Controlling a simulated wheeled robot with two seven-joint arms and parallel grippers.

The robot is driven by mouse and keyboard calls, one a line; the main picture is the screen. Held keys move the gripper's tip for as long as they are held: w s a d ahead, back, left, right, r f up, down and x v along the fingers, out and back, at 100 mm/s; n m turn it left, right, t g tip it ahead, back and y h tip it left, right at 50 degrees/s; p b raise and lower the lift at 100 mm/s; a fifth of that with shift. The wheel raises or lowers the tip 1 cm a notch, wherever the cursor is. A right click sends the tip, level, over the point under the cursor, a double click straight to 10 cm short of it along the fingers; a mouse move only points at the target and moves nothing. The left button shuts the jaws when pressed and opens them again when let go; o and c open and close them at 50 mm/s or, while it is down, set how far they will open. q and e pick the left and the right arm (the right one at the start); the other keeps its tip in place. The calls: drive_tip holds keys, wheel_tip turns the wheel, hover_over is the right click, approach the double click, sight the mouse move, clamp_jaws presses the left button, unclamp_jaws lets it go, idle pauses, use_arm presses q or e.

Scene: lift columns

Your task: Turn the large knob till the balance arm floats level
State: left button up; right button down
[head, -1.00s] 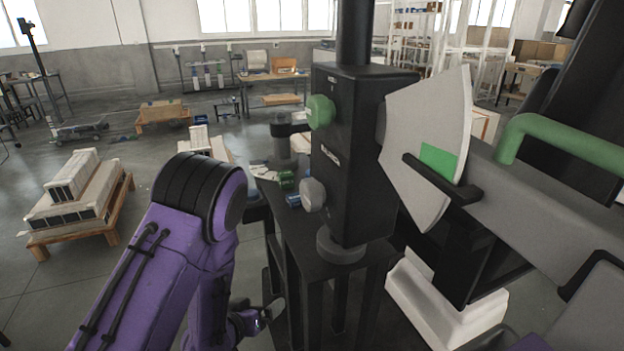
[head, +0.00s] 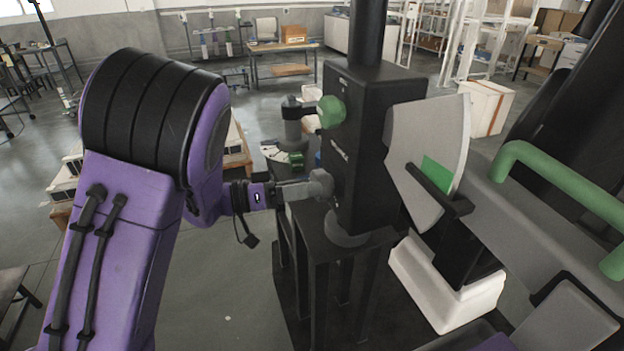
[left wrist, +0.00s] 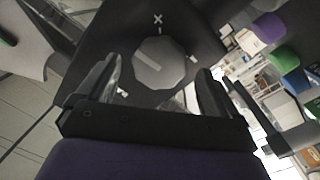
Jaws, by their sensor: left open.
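A grey faceted knob (head: 321,183) sits low on the left side of a black housing (head: 362,150); a green knob (head: 331,111) sits above it. My left gripper (head: 303,188) is at the grey knob. In the left wrist view the grey knob (left wrist: 165,62) shows a pale line on its face, between the open fingers (left wrist: 158,82); I cannot tell whether they touch it. The balance arm (head: 530,215) is a grey beam sloping down to the right, with a green handle (head: 560,180). A pale fan-shaped plate (head: 425,135) carries a green patch (head: 436,174) beside a black pointer bracket (head: 440,190). My right gripper is out of view.
A black stand (head: 320,245) carries the housing. A white block (head: 440,290) lies below the beam. Open floor lies at the left.

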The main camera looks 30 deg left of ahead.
use_arm(q)
drive_tip(key=shift+x, duration=1.2)
